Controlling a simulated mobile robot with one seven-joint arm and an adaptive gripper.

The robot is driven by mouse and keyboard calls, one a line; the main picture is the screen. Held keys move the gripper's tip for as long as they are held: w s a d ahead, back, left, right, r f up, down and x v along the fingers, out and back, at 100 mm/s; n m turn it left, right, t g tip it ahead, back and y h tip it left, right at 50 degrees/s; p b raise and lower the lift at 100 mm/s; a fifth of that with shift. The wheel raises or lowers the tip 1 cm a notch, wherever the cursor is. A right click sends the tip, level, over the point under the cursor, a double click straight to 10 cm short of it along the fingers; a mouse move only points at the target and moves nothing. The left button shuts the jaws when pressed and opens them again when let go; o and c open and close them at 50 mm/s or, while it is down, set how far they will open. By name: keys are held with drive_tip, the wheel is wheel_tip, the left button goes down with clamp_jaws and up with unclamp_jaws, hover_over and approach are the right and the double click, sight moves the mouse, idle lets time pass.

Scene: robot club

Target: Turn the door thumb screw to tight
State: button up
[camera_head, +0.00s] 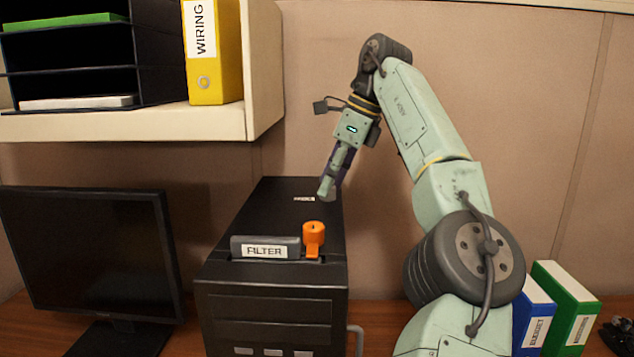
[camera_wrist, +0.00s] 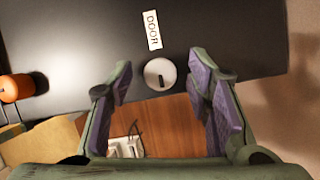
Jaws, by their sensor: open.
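The thumb screw (camera_wrist: 158,74) is a pale round knob with a short dark mark on its face, seen in the wrist view beside a white label reading DOOR (camera_wrist: 151,30). It sits near the edge of the black case (camera_wrist: 225,35). In the head view I cannot make out the screw; the case (camera_head: 270,210) is there. My gripper (camera_wrist: 160,70) is open, with one purple-padded finger on each side of the screw and a gap on both sides. In the head view my gripper (camera_head: 327,188) is angled down over the case's far right part.
An orange knob (camera_head: 313,234) and a grey FILTER piece (camera_head: 265,248) are on the case's near top. A monitor (camera_head: 90,260) stands left; a shelf (camera_head: 262,70) with a yellow binder (camera_head: 212,50) hangs above. Blue (camera_head: 532,318) and green (camera_head: 566,305) binders stand right.

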drive_tip(key=shift+f, duration=0.2)
drive_tip(key=shift+c, duration=0.2)
clamp_jaws()
idle(0.4)
